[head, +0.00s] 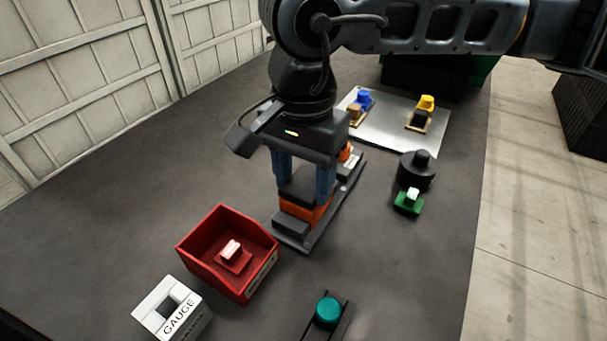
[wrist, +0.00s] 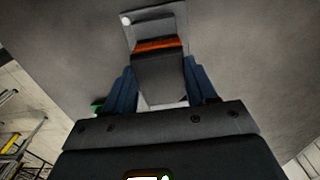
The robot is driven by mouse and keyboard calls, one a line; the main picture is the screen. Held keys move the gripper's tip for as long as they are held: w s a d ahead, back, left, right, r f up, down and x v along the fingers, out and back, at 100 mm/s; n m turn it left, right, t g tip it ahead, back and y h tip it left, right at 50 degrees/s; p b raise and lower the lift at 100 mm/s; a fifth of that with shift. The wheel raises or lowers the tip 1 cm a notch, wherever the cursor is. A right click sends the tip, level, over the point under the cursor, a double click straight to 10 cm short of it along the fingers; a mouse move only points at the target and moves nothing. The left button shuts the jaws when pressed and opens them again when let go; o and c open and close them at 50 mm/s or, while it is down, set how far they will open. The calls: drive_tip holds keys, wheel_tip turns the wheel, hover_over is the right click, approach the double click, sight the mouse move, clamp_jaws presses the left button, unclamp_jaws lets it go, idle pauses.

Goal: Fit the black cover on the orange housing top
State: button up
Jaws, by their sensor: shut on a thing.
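The black cover (head: 300,185) is between the two blue fingers of my gripper (head: 306,182), which is shut on it. It also shows between the fingers in the wrist view (wrist: 160,75). The orange housing (head: 308,212) stands on a dark fixture plate (head: 293,245), directly below the cover. In the wrist view an orange strip of the housing (wrist: 158,44) shows just past the cover's edge. The cover is at the housing's top; I cannot tell whether it is fully seated or slightly above.
A red bin (head: 215,278) holding a red part, a white gauge block (head: 165,305) and a teal round part (head: 328,312) are in front. A black stepped cylinder (head: 417,170) and green part (head: 408,204) stand right. A metal plate (head: 390,125) with small parts lies behind.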

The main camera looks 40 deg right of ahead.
drive_tip(key=shift+f, duration=0.2)
idle(0.3)
drive_tip(key=o, duration=1.1)
drive_tip(key=shift+c, duration=1.1)
drive_tip(key=shift+r+p, duration=1.2)
drive_tip(key=shift+r, duration=2.85)
